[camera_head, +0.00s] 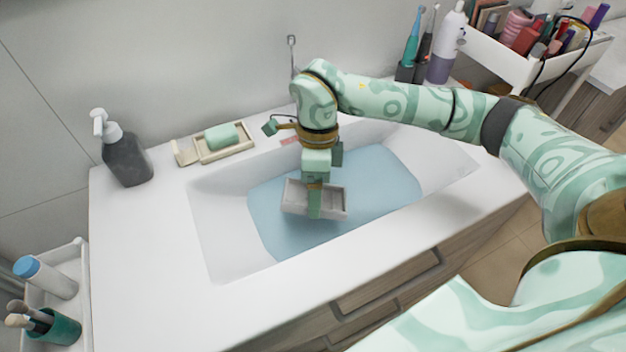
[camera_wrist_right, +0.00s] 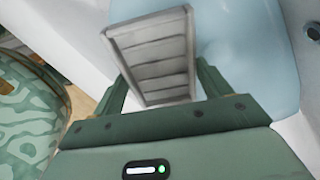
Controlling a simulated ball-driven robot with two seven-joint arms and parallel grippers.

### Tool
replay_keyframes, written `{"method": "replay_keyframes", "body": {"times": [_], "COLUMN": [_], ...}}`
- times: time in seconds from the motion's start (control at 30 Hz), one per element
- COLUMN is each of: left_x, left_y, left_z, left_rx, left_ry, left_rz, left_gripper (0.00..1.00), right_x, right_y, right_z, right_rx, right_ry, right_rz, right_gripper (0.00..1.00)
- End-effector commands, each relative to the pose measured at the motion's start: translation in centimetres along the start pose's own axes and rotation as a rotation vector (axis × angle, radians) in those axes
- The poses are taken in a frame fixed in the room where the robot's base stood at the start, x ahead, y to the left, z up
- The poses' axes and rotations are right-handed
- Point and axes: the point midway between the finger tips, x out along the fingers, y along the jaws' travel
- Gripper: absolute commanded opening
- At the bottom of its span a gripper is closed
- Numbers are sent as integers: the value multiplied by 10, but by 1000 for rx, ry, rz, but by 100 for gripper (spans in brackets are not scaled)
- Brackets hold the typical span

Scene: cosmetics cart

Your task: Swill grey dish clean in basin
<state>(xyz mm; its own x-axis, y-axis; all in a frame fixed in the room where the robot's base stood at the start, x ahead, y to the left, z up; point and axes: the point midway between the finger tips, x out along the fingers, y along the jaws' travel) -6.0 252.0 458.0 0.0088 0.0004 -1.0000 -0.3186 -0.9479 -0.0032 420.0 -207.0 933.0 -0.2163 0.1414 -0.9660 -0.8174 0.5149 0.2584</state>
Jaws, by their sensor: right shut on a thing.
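The grey dish (camera_head: 331,199) is a shallow rectangular tray with ridges. My right gripper (camera_head: 314,205) is shut on it and holds it tilted over the blue water (camera_head: 385,190) in the white basin (camera_head: 212,225). Whether the dish touches the water I cannot tell. In the right wrist view the dish (camera_wrist_right: 158,62) sits between the two fingers of my right gripper (camera_wrist_right: 160,88), its ridged face toward the camera. My left gripper is not in view.
A dish with a green soap bar (camera_head: 221,136) lies behind the basin at the left. A dark pump bottle (camera_head: 125,155) stands on the left counter. Toothbrushes (camera_head: 413,40), a lilac-and-white bottle (camera_head: 447,45) and a cosmetics cart (camera_head: 490,52) are at the back right. The front-left counter is clear.

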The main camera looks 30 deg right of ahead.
Motion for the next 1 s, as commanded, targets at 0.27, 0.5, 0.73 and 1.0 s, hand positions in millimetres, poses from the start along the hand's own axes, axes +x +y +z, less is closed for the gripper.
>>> {"method": "replay_keyframes", "body": {"times": [0.27, 0.5, 0.73, 1.0], "left_x": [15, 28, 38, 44], "left_y": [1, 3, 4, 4], "left_z": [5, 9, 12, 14], "left_rx": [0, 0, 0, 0], "left_ry": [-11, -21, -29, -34], "left_rz": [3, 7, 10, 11], "left_gripper": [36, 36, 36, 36], "right_x": [35, 63, 87, 102], "right_y": [-9, -17, -23, -27], "right_z": [0, -1, 0, -1], "right_rx": [0, 1, 0, 0], "right_ry": [2, 3, 1, 2], "right_rz": [1, 1, 0, 0], "right_gripper": [59, 59, 59, 41]}}
